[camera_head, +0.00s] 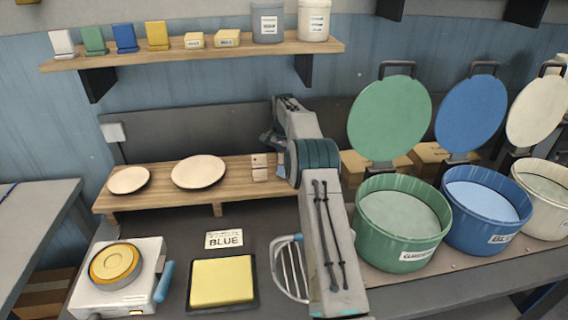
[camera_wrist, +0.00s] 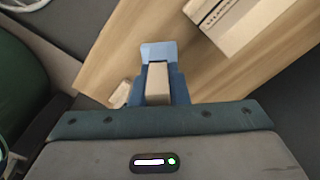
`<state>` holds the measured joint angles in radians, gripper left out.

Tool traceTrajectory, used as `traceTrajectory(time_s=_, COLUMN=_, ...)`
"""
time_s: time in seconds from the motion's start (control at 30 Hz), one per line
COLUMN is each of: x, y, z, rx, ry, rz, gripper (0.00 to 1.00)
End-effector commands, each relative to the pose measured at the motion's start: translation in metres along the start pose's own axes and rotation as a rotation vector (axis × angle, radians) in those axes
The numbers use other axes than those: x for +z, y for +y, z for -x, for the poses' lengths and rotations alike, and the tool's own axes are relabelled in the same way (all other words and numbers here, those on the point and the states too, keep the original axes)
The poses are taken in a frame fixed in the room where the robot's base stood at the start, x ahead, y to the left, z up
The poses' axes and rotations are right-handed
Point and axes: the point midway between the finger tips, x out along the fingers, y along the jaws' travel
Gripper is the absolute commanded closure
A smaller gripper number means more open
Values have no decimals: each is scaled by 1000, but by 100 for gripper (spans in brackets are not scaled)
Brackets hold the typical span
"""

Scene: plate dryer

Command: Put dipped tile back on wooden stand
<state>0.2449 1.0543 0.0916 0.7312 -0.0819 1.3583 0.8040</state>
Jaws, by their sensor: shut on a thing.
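My gripper (camera_wrist: 158,72) is shut on a small tile (camera_wrist: 157,82) in the wrist view. The tile's visible face is beige, and a pale blue part shows at its far end, between and beyond the blue fingers. The wooden stand (camera_wrist: 120,55) lies beyond the fingers. In the head view, the wooden stand (camera_head: 240,198) is a low shelf at the back of the bench. Small beige pieces (camera_head: 259,174) sit at its right end, beside my arm. My arm hides the gripper and held tile there. I cannot tell whether the tile touches the stand.
Two plates (camera_head: 198,171) lie on the stand. Green (camera_head: 397,255), blue (camera_head: 484,237) and cream (camera_head: 545,220) buckets with raised lids stand at right. A wheel device (camera_head: 118,292), yellow pad (camera_head: 222,281) and BLUE card (camera_head: 225,239) occupy the front. An upper shelf (camera_head: 200,52) holds samples and jars.

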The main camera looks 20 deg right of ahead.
Motion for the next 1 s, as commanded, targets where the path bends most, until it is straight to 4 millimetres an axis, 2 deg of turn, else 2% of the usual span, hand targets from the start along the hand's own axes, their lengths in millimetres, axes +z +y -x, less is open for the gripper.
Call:
traceTrajectory(time_s=0.1, x=0, y=0, z=-10, rx=1, ry=0, rz=0, gripper=100)
traceTrajectory(time_s=0.47, x=1, y=-1, z=-14, rx=0, ry=1, rz=1, gripper=100)
traceTrajectory(time_s=0.5, x=1, y=-1, z=-14, rx=0, ry=1, rz=1, gripper=77)
traceTrajectory(time_s=0.57, x=1, y=-1, z=-14, rx=0, ry=1, rz=1, gripper=64)
traceTrajectory(time_s=0.83, x=1, y=-1, z=-13, rx=0, ry=1, rz=1, gripper=64)
traceTrajectory(time_s=1.0, x=0, y=-1, z=2, rx=-3, ry=4, rz=1, gripper=64)
